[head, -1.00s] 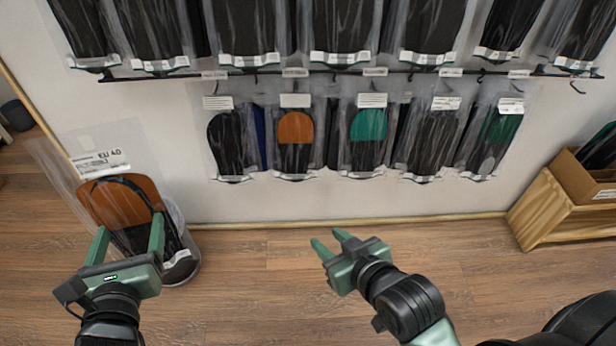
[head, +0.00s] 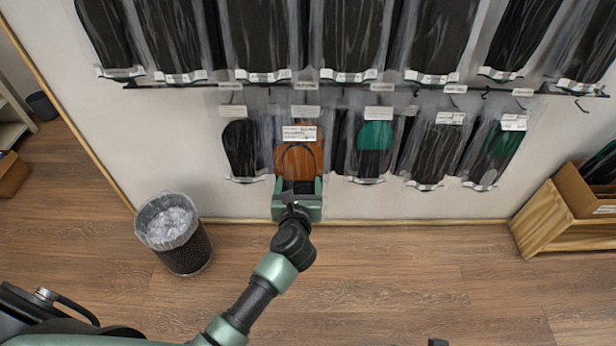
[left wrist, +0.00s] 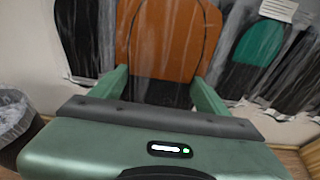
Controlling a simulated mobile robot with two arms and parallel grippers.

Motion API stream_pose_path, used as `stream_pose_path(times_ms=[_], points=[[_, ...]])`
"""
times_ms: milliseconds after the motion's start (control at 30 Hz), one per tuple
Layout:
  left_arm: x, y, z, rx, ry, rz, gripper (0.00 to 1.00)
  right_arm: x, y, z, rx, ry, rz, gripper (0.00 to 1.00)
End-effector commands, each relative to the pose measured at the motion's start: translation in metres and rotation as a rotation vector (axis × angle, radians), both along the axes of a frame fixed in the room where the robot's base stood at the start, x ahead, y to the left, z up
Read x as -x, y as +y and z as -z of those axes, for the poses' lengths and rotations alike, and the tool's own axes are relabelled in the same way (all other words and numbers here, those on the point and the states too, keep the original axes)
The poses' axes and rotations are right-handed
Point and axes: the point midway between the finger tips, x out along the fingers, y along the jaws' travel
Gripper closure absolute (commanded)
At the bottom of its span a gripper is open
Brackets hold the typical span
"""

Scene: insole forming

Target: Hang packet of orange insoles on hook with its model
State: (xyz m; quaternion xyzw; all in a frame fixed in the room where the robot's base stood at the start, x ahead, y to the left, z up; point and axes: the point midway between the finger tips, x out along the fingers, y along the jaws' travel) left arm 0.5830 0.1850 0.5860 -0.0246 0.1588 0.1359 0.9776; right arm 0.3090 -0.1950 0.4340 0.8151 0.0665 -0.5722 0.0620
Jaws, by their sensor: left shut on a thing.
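My left gripper (head: 297,190) is shut on the packet of orange insoles (head: 300,160), a clear packet with an orange and black insole and a white label near its top. It holds the packet upright in front of the lower row, at the place of the hanging orange packet, whose label (head: 306,112) shows above it. Whether the held packet touches a hook cannot be told. In the left wrist view the orange insole (left wrist: 165,40) stands between the green fingers (left wrist: 165,90). My right gripper is not in view.
A hook rail (head: 400,87) runs along the wall, with black packets (head: 262,40) above. A green-topped packet (head: 375,140) hangs right of the orange one, a black packet (head: 243,148) left. A wire bin (head: 185,245) stands at left, a wooden box (head: 560,215) at right.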

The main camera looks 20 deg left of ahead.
Motion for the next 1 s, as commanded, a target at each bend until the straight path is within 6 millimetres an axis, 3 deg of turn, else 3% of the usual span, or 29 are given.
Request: stream_pose_path(times_ms=[133, 300, 1000], points=[[-0.01, -0.014, 0.009, 0.003, 0.02, -0.001, 0.68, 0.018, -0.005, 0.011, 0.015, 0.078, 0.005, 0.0], [-0.013, -0.016, 0.014, 0.004, 0.023, -0.001, 0.68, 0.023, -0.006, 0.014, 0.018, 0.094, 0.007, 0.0], [-0.036, -0.009, 0.017, 0.003, 0.024, -0.001, 0.68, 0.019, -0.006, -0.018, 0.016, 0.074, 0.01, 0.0]])
